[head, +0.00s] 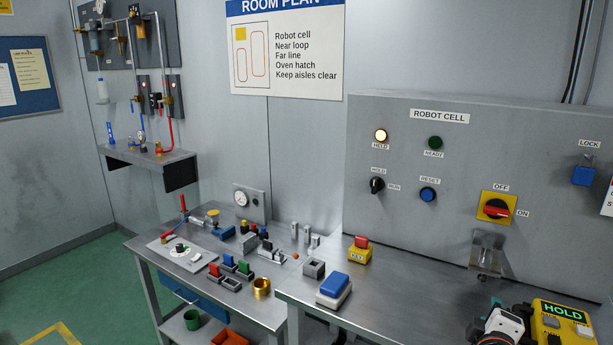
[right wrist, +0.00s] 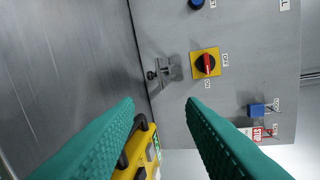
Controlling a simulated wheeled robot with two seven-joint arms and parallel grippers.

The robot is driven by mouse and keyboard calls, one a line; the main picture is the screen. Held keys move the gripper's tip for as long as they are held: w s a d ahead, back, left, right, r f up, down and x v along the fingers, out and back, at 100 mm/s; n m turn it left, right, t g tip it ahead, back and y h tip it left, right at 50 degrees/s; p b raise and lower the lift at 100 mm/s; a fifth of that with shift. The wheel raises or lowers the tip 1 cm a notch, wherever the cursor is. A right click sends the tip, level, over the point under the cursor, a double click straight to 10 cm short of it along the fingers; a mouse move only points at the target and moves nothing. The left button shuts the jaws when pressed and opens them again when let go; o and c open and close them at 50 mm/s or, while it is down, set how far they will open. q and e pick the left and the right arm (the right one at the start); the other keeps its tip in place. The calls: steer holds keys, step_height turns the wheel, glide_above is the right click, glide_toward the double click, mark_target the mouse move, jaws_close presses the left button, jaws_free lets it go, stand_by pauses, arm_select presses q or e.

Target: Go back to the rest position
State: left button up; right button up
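My right gripper (right wrist: 162,112) is open, its two teal ridged fingers spread apart with nothing between them. In the head view only part of my right arm shows at the bottom right, beside the yellow pendant (head: 552,321). The pendant reads HOLD in green and lies on the bench below the robot cell panel (head: 440,255). It shows partly behind a finger in the right wrist view (right wrist: 140,152). My left gripper is in neither view.
The panel carries a lit HELD lamp (head: 381,135), a red rotary switch (head: 497,208), a blue padlock (head: 584,172) and an empty-looking metal bracket (head: 487,253).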

steer(key=s+a+f+m+g+y, duration=0.2)
steer(key=s+a+f, duration=0.2)
steer(key=s+f, duration=0.25)
steer(key=s+a+f+m+g+y, duration=0.2)
steer(key=s+a+f+g, duration=0.1)
steer(key=s+f, duration=0.35)
steer(key=s+a+f+m+g+y, duration=0.2)
steer(key=s+a+f+g, duration=0.15)
steer(key=s, duration=0.45)
steer(key=s+a+f+m+g+y, duration=0.25)
steer(key=s+a, duration=0.25)
steer(key=s, duration=0.3)
step_height(320, 180, down, 25)
steer(key=s, duration=0.1)
steer(key=s+d+f+g, duration=0.1)
steer(key=s+d+f, duration=0.2)
steer(key=s+f, duration=1.4)
steer(key=shift+s+f+n+g+h, duration=0.2)
steer(key=shift+f+n+g+h, duration=0.1)
steer(key=shift+n+h, duration=0.15)
steer(key=shift+d, duration=0.1)
